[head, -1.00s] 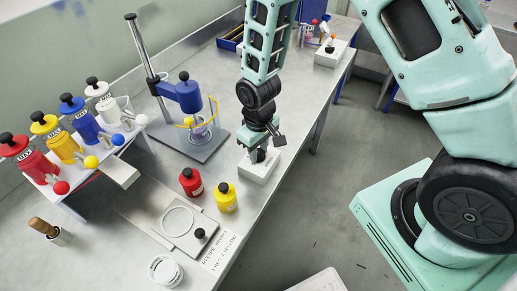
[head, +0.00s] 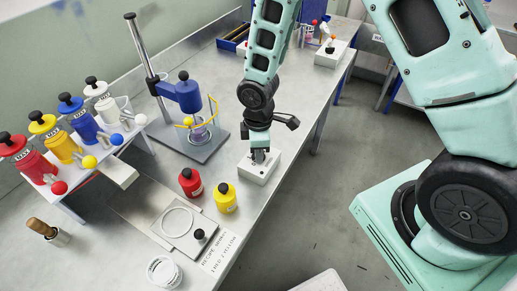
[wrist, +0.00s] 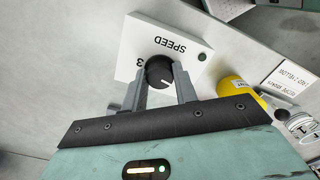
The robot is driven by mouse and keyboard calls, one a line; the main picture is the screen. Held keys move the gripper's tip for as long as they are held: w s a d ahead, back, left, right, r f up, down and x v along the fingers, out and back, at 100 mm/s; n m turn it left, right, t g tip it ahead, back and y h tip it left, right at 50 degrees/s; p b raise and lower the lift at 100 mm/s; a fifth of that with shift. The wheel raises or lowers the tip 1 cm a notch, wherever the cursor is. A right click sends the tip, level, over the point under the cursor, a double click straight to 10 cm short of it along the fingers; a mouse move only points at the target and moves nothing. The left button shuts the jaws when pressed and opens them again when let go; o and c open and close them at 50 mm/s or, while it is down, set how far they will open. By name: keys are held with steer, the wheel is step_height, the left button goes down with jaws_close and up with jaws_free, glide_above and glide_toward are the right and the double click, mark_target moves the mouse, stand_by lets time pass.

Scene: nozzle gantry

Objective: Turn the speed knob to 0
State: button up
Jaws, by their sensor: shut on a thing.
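The black speed knob (wrist: 160,72) stands on a white box (wrist: 184,33) marked SPEED in the wrist view. A white pointer line shows on the knob, toward its lower right. A digit 3 is printed beside the knob; other markings are hidden by my gripper. My gripper (wrist: 158,88) has its two grey fingers around the knob, one on each side, and is shut on it. In the head view the white box (head: 253,173) sits near the table's front edge, with my gripper (head: 259,157) pointing down over it and hiding the knob.
A yellow bottle (head: 224,199) and a red bottle (head: 190,182) stand left of the box. A mixer stand (head: 182,95) with a blue head is behind. A scale plate (head: 186,232) and a printed card (head: 219,250) lie nearer. Another white box (head: 331,54) stands farther back.

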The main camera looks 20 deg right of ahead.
steer(key=shift+n, duration=1.1)
steer(key=o, duration=1)
steer(key=shift+c, duration=0.2)
step_height(320, 180, up, 18)
steer(key=shift+f, duration=0.25)
